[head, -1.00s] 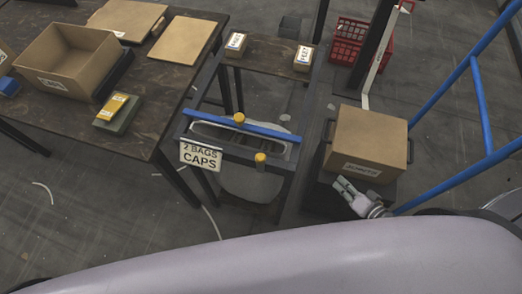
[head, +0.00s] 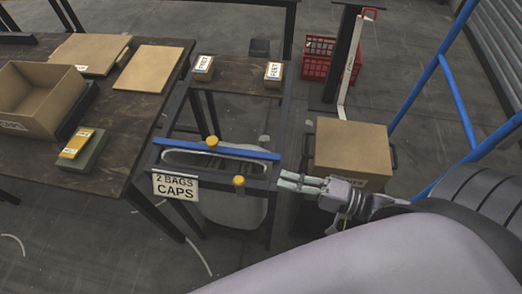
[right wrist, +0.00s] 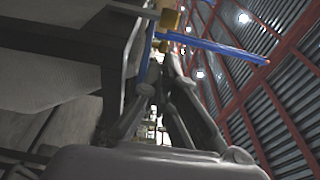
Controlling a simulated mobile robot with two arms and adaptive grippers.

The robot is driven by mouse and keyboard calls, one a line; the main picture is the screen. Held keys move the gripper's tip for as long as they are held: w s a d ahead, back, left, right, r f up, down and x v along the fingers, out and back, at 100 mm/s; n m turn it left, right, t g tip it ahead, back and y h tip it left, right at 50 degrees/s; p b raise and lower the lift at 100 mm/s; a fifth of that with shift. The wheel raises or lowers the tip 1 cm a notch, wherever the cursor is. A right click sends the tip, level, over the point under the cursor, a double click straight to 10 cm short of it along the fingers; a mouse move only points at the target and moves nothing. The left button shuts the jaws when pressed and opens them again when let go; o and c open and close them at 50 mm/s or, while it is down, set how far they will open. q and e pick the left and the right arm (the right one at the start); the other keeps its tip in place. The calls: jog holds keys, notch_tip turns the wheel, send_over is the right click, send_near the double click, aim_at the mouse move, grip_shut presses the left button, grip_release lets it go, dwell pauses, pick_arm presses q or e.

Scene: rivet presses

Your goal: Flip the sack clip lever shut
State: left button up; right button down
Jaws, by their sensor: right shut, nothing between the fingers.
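The sack clip is a dark frame with a long blue bar (head: 232,151) across it, which looks like the lever. One yellow knob (head: 212,142) is at the bar and another yellow knob (head: 239,181) is on the front rail. A pale sack (head: 240,212) hangs below the frame, its mouth showing between bar and rail. My right gripper (head: 282,181) is shut and empty, just right of the frame's front right corner, apart from the front knob. In the right wrist view, the blue bar (right wrist: 225,50) shows beyond the fingertips. My left gripper is out of view.
A sign (head: 175,187) reading "2 BAGS CAPS" hangs at the front left. A cardboard box (head: 352,150) stands right of the frame, behind my right gripper. A dark table (head: 120,130) holds trays and boards at left. A blue rail (head: 455,90) rises at right.

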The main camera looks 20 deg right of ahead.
aim_at(243, 185)
jog(key=x, duration=0.9)
jog(key=shift+w+a, duration=0.2)
jog(key=shift+w, duration=0.05)
jog(key=shift+s+a+r+n+p, duration=0.15)
jog(key=shift+s+a+n+p, duration=0.2)
jog(key=shift+n+p, duration=0.3)
jog(key=shift+s+a+r+n+p, duration=0.1)
jog(key=shift+s+a+n+p, duration=0.2)
jog(key=shift+n, duration=0.2)
jog(key=shift+s+a+r+n+p, duration=0.1)
jog(key=shift+s+n+p, duration=0.1)
jog(key=shift+s+n, duration=0.25)
jog(key=s+n, duration=0.1)
jog(key=a+n, duration=0.1)
jog(key=shift+s+a+n+y+p, duration=0.1)
jog(key=shift+s+n+y+p, duration=0.2)
jog(key=shift+s+n+y, duration=0.1)
jog(key=s+a+f+n+y, duration=0.1)
jog(key=s+a+f+n, duration=0.2)
jog(key=n, duration=0.5)
jog(key=shift+s+y+b, duration=0.4)
jog(key=shift+s, duration=0.5)
jog(key=shift+a+f, duration=0.1)
jog(key=shift+a, duration=0.05)
